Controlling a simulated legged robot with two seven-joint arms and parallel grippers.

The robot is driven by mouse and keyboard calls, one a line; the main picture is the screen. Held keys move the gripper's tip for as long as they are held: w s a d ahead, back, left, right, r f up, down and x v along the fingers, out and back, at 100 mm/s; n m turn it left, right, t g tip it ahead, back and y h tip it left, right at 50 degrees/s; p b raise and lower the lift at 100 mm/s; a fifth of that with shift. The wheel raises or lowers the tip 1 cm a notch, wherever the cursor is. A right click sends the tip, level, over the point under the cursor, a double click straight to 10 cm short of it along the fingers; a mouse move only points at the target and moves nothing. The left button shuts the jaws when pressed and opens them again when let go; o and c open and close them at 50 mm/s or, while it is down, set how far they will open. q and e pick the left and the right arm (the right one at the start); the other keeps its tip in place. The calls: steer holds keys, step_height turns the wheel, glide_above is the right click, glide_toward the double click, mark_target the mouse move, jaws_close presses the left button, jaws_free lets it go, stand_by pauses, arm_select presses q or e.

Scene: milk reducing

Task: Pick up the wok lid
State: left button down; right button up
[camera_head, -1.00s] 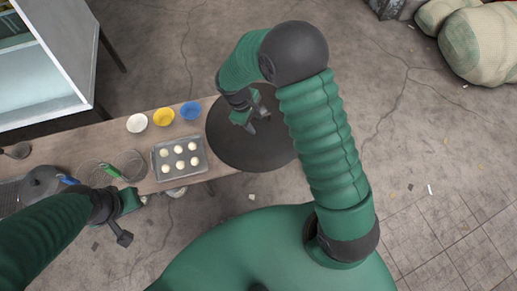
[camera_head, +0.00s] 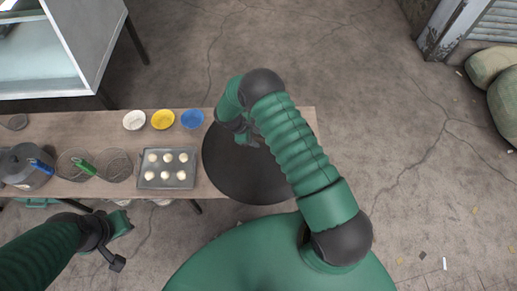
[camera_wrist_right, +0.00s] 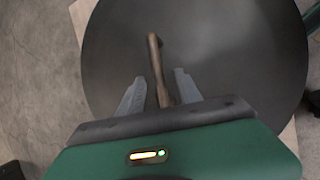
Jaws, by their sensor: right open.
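The wok lid (camera_head: 230,178) is a large, dark round disc at the right end of the table. In the right wrist view the lid (camera_wrist_right: 235,50) fills most of the picture, and its brown bar handle (camera_wrist_right: 155,58) stands out on top. My right gripper (camera_head: 252,140) is over the lid. In the wrist view the right gripper (camera_wrist_right: 160,82) is open, with one grey finger on each side of the handle's near end. Whether the fingers touch the handle cannot be seen. My left gripper (camera_head: 118,240) is in front of the table, away from the lid; its fingers are unclear.
Left of the lid lie a tray (camera_head: 141,181) with several pale round pieces and white (camera_head: 134,120), yellow (camera_head: 163,119) and blue (camera_head: 192,119) bowls. Farther left are wire strainers (camera_head: 118,165) and a dark pot (camera_head: 22,165). A cabinet (camera_head: 85,40) stands behind.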

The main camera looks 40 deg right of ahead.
mark_target(261, 140)
steer(key=shift+y, duration=0.3)
steer(key=x, duration=0.2)
steer(key=d+b+x, duration=0.1)
steer(key=x, duration=0.2)
steer(key=shift+r, duration=0.1)
steer(key=shift+d, duration=0.15)
steer(key=shift+a+r, duration=0.2)
steer(key=shift+a, duration=0.25)
steer(key=shift+a+r, duration=0.1)
steer(key=shift+a, duration=0.1)
steer(key=shift+c, duration=3.7)
arm_select(q)
steer(key=shift+d+f, duration=0.65)
steer(key=shift+d, duration=0.15)
arm_select(e)
steer(key=shift+d, duration=0.35)
jaws_close()
